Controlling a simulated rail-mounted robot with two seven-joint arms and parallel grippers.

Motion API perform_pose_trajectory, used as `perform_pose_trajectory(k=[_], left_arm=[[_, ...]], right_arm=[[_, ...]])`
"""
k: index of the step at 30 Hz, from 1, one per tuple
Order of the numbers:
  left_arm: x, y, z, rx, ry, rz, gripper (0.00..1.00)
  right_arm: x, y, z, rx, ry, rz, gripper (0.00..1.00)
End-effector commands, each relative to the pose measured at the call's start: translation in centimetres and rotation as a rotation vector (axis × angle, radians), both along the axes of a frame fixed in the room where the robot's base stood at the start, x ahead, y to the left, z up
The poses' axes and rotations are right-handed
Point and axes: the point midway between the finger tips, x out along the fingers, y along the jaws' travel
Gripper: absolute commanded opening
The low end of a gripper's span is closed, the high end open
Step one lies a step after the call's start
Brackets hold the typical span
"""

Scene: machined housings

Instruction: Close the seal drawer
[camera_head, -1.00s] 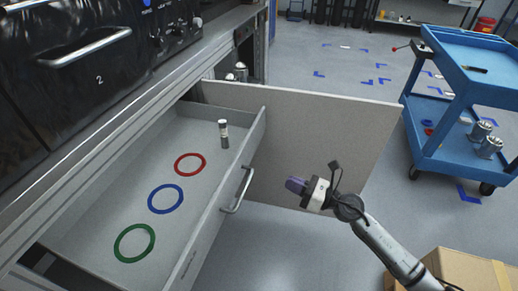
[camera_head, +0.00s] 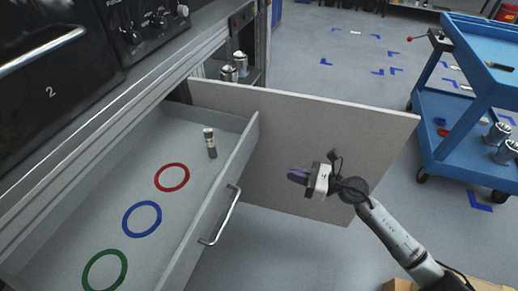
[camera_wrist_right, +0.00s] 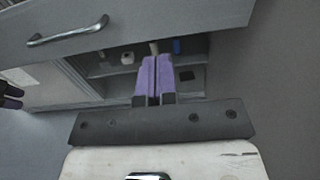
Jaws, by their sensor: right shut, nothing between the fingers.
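The seal drawer (camera_head: 190,232) stands pulled out of the bench on the left in the head view. A dark pronged shape at the wrist view's left edge may be my left gripper (camera_wrist_right: 12,95).
An open cabinet door (camera_head: 300,125) stands behind the drawer and my right gripper. Metal cylinders (camera_head: 235,68) stand beyond the drawer. A blue cart (camera_head: 455,165) is at the right, and a cardboard box (camera_head: 400,285) is at the bottom. Floor between door and cart is clear.

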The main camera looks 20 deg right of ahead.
Motion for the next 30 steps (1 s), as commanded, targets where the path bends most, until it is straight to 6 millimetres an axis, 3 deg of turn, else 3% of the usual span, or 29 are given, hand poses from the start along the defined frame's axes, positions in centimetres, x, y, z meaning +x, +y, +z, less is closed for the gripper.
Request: perform_pose_trajectory(k=[7, 21, 30], left_arm=[[-0.1, 0.2, 0.7, 0.005, 0.002, -0.003, 0.54], [-0.2, 0.5, 1.6, 0.017, 0.003, -0.008, 0.54], [-0.1, 0.2, 1.5, 0.005, 0.003, -0.002, 0.54]], right_arm=[[1.4, 1.6, 0.3, 0.004, -0.001, 0.001, 0.00], [7.1, 7.9, 0.1, 0.003, -0.001, 0.001, 0.00], [9.0, 10.0, 0.0, 0.001, 0.000, 0.000, 0.00]])
